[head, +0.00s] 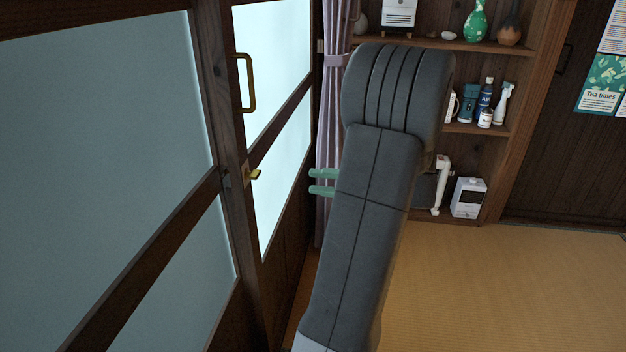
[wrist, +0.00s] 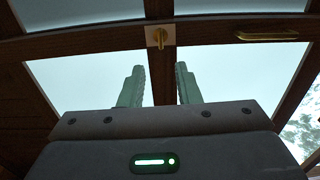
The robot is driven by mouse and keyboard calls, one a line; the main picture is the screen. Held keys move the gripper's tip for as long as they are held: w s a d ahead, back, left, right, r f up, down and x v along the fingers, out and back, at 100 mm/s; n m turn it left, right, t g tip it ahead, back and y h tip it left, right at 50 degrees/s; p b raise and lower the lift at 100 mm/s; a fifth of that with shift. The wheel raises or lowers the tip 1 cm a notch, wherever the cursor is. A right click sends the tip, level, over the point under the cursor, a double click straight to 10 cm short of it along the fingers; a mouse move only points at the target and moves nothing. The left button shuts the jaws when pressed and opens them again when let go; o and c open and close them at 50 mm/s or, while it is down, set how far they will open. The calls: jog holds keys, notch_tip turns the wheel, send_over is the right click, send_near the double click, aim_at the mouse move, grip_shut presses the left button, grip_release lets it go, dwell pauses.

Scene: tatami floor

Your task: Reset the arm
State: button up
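My gripper (head: 322,182) shows in the head view as two green fingers pointing left, past the side of my grey arm. In the wrist view my gripper (wrist: 162,88) has its two green fingers spread apart with nothing between them. It is open and empty. My arm stands raised across the middle of the head view and hides part of the gripper. The fingers point toward the glazed door (head: 275,130), with a gap between them and its brass latch (head: 255,174). The latch also shows in the wrist view (wrist: 159,38), above the fingers.
A brass pull handle (head: 244,83) is on the door frame. A purple curtain (head: 328,130) hangs behind the fingers. A wooden shelf (head: 470,45) with bottles (head: 485,100) and vases stands behind my arm. Tatami floor (head: 510,280) at the right is clear.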

aim_at(259, 176)
jog(key=w+a+b, duration=0.1)
jog(key=a, duration=0.8)
jog(key=w+a+b, duration=0.1)
jog(key=a, duration=0.3)
jog(key=shift+w+a+b, duration=0.35)
